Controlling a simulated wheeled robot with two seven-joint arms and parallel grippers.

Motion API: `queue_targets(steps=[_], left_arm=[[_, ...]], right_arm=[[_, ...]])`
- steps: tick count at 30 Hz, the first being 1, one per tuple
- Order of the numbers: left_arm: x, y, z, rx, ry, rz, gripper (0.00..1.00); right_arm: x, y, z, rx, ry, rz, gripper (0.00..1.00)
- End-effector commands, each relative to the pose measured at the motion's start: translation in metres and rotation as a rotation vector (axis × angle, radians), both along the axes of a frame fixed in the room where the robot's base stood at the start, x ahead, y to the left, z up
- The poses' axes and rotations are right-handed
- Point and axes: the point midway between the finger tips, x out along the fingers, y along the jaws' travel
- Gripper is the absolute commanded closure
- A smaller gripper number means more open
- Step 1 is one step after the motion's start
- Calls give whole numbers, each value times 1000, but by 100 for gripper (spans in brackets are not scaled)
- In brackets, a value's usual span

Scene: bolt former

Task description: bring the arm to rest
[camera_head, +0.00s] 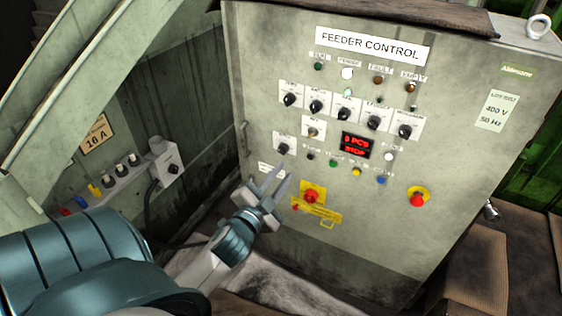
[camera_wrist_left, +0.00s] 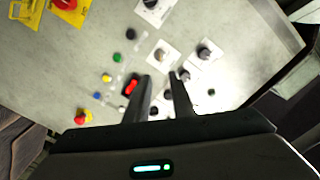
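My left arm (camera_head: 90,262) comes in from the lower left of the head view. My left gripper (camera_head: 272,182) is in front of the lower left part of the feeder control panel (camera_head: 455,140). Its two fingers are apart with nothing between them, so it is open and empty. In the left wrist view the two fingers (camera_wrist_left: 155,92) also stand apart, with the panel's knobs and the red display (camera_wrist_left: 132,86) beyond them. I cannot tell whether a fingertip touches the panel. My right gripper is in neither view.
The panel carries several black knobs (camera_head: 345,115), a display (camera_head: 355,145), a red button on a yellow plate (camera_head: 311,196) with a yellow hasp (camera_head: 318,212), and another red button (camera_head: 417,200). A grey switch box (camera_head: 163,160) and a sloping green-grey frame (camera_head: 110,70) stand left.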

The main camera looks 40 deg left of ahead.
Motion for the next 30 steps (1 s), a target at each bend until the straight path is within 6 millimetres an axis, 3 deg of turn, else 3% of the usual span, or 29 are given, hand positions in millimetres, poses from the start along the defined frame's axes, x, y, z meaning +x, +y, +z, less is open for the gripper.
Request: queue_targets(steps=[13,17,20,23,26,30], left_arm=[[1,0,-1,-1,1,0,78],[2,0,-14,-12,21,0,78],[5,-1,-38,-35,58,-2,78],[7,-2,-78,-70,118,-3,78],[6,-6,-131,-119,198,-3,78],[-5,-15,-217,-194,329,0,78]], right_arm=[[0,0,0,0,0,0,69],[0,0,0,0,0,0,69],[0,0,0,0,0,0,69],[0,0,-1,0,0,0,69],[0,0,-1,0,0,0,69],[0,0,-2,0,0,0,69]])
